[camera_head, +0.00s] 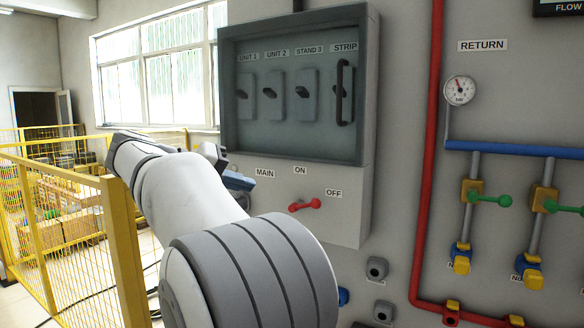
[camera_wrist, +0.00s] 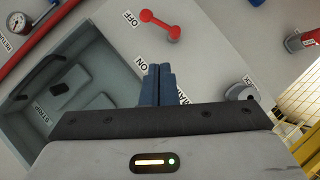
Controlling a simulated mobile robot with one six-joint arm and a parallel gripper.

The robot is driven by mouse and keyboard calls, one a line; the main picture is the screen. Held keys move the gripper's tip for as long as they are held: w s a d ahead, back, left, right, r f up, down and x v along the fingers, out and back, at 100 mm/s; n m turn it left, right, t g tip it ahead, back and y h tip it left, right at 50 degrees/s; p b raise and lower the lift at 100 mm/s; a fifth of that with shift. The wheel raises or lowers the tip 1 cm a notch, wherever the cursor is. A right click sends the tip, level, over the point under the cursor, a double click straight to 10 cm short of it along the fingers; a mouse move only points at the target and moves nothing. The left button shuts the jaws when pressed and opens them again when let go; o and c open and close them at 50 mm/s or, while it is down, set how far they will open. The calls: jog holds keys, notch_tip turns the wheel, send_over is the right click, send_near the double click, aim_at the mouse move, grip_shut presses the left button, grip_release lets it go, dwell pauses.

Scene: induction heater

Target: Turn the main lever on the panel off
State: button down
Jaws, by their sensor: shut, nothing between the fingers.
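The red main lever (camera_head: 305,205) is on the lower grey panel, below the switch cabinet. It lies nearly level, with its right end near the OFF label (camera_head: 333,193). The ON label (camera_head: 300,170) is above it. In the wrist view the lever (camera_wrist: 160,25) is at the top, one end close to OFF (camera_wrist: 128,18). My gripper (camera_wrist: 160,72) has its blue fingers shut and empty, near the ON label (camera_wrist: 141,64) and apart from the lever. In the head view my gripper (camera_head: 240,181) is left of the lever, partly hidden by my arm.
The grey cabinet (camera_head: 368,90) with a clear door and black handle (camera_head: 345,92) is above. A red pipe (camera_head: 428,150) and valves with green handles (camera_head: 490,200) are to the right. A yellow mesh fence (camera_head: 115,240) is at left.

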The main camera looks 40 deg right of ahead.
jog(key=r, duration=0.2)
jog(key=p, duration=0.2)
send_over(307, 205)
jog(key=w+a, duration=0.3)
jog(key=a, duration=0.1)
notch_tip(307, 205, down, 3)
jog(key=shift+m, duration=0.3)
jog(key=s+f, duration=0.1)
jog(key=s+d+f, duration=0.1)
jog(key=f, duration=0.1)
jog(key=shift+s+d, duration=0.2)
jog(key=shift+d, duration=0.1)
